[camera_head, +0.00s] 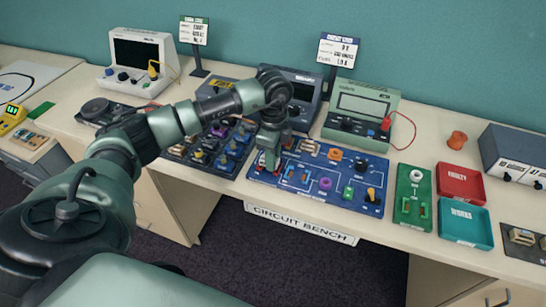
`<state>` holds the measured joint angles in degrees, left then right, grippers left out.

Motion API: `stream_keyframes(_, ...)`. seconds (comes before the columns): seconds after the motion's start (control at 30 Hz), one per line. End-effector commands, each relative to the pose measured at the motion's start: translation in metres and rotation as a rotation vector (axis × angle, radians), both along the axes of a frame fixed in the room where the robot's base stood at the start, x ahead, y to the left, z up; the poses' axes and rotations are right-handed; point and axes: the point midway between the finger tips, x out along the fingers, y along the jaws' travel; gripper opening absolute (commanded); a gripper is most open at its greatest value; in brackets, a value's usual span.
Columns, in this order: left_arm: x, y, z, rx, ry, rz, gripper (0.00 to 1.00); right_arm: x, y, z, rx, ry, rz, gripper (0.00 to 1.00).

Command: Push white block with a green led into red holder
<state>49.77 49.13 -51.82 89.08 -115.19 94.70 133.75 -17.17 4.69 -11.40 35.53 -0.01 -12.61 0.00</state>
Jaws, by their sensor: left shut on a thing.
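My left gripper (267,163) points down over the left end of the blue circuit board (335,205) on the bench. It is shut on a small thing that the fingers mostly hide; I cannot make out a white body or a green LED. A little red shows at the fingertips, and I cannot tell whether it is the red holder. Several coloured parts sit on the board, among them a purple ring (325,183), a green block (348,193) and a yellow-topped part (371,195). My right gripper is not in view.
A dark tray of parts (205,160) lies left of the board. To the right are a green board (413,215), a red tray (461,176) and a teal tray (466,242). Meters (358,112) and sign stands (338,50) stand behind. Bare bench surrounds an orange knob (457,140).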

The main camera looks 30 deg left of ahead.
Motion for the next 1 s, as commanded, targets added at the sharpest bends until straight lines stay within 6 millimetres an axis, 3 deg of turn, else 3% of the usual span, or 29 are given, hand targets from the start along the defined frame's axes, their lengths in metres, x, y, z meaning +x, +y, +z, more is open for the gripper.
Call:
stream_keyframes(0.73,0.0000,-0.0001,-0.0080,0.000,0.000,0.000,0.00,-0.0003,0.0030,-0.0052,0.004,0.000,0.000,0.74)
stream_keyframes(0.77,0.0001,-0.0001,-0.0076,0.000,0.000,0.000,0.32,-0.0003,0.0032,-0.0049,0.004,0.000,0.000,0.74)
stream_keyframes(0.83,0.0000,-0.0001,-0.0074,0.000,0.000,0.000,0.52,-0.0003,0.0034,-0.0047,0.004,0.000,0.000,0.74)
stream_keyframes(1.0,0.0000,-0.0001,-0.0075,0.000,0.000,0.000,0.52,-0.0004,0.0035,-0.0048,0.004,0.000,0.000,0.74)
